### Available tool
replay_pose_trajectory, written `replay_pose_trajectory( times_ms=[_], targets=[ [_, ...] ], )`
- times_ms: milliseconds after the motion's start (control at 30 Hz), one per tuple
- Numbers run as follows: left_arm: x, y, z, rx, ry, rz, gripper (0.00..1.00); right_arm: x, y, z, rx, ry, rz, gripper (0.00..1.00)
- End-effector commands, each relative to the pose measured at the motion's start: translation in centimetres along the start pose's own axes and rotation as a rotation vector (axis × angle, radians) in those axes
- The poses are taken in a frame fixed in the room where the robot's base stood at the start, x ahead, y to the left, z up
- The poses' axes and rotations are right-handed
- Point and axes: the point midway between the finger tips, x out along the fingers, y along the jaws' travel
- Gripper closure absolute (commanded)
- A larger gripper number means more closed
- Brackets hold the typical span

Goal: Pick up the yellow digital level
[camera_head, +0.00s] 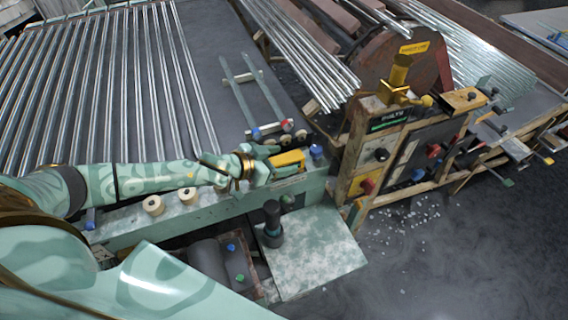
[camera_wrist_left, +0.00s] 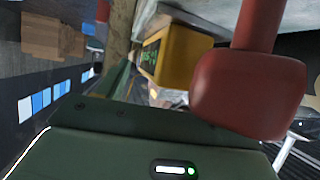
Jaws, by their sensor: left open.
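The yellow digital level (camera_head: 289,159) lies on the green-grey ledge at the bench's front edge, just right of my left gripper. It is a small yellow block in the head view. In the left wrist view the yellow digital level (camera_wrist_left: 184,56) shows a dark face with green digits. My left gripper (camera_head: 269,161) is open, with its fingers close beside the level's left end. I cannot tell whether they touch it. My right gripper is not in view.
A blue knob (camera_head: 316,153) stands close right of the level. Cream rollers (camera_head: 153,205) sit along the ledge to the left. A dark upright handle (camera_head: 272,217) stands on a mottled green plate (camera_head: 318,255) in front. Long glass tubes (camera_head: 120,85) cover the table behind.

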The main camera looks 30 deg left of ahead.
Motion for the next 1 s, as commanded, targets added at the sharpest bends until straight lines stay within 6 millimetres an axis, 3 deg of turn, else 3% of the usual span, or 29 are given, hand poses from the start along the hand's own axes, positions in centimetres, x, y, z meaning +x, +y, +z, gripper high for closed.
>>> replay_pose_trajectory(
  times_ms=[67, 100, 300, 333, 667, 900, 1000],
  targets=[
    [0.0, 0.0, 0.0, 0.000, 0.000, 0.000, 0.34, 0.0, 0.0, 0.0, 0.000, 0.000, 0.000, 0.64],
    [-0.1, 0.0, 0.0, 0.000, 0.000, 0.000, 0.40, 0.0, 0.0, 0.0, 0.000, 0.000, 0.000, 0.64],
    [-0.1, 0.0, 0.0, 0.000, 0.000, 0.000, 0.96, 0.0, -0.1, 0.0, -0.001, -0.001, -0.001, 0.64],
    [-0.1, 0.0, 0.0, 0.000, 0.000, 0.000, 0.98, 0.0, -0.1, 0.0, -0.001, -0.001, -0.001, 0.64],
    [-0.2, 0.0, -0.3, 0.001, 0.001, 0.001, 1.00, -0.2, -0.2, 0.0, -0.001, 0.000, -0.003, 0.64],
    [-1.6, -0.1, -3.3, 0.004, 0.004, 0.000, 1.00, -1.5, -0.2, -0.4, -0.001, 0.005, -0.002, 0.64],
    [-3.0, 1.9, -5.1, -0.001, 0.004, 0.005, 1.00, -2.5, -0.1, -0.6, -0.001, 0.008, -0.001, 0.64]
  ],
)
